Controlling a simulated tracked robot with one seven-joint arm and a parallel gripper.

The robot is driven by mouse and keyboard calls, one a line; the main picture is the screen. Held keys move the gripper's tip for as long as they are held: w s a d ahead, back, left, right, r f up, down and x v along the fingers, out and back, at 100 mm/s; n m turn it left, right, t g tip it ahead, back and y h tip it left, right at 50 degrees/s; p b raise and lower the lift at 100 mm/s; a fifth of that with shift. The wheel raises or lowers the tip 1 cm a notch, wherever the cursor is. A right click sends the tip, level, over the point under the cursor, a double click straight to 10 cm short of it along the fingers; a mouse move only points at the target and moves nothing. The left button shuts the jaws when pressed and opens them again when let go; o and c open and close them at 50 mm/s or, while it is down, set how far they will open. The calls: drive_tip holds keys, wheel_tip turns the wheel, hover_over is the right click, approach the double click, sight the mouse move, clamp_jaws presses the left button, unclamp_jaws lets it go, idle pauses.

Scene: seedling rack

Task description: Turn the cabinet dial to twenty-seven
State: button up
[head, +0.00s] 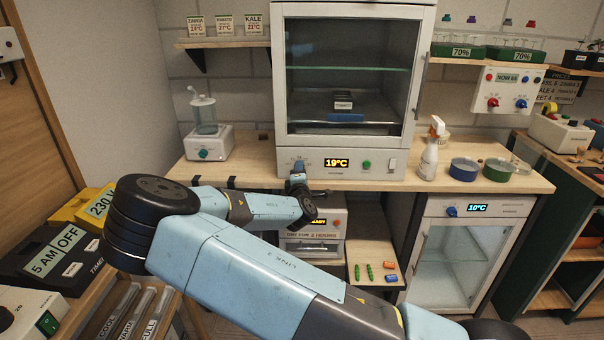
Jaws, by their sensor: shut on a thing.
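The white cabinet (352,12) stands on the wooden bench, its glass door shut. Its display (344,162) on the lower front panel reads 19°C in yellow. A green button and a white switch sit right of the display. My gripper (298,170) is at the left end of this panel, shut on the cabinet dial. The gripper hides most or all of the dial, so its pointer cannot be read. A tray with a dark label and a blue item shows inside the cabinet. My blue arm reaches up from the lower right and bends back at the left.
A humidifier-like device (207,143) stands left of the cabinet. A spray bottle (430,150) and two round tins stand right. A lower cabinet (430,209) reads 10°C. Shelf cards (225,24) include tomato 27°C. A low shelf holds small coloured items beneath the bench.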

drive_tip(key=m, duration=0.6)
drive_tip(key=shift+a+f+h, duration=0.1)
drive_tip(key=shift+f+h, duration=0.2)
drive_tip(key=m, duration=0.6)
drive_tip(key=shift+a+h, duration=0.25)
drive_tip(key=shift+h, duration=0.05)
drive_tip(key=o, duration=0.7)
drive_tip(key=shift+a, duration=0.1)
drive_tip(key=o, duration=0.3)
drive_tip(key=shift+r, duration=0.1)
drive_tip(key=s, duration=0.9)
drive_tip(key=s+f, duration=0.1)
drive_tip(key=s, duration=0.3)
drive_tip(key=shift+s+a, duration=0.35)
drive_tip(key=shift+w+d+m, duration=0.1)
drive_tip(key=shift+m, duration=0.2)
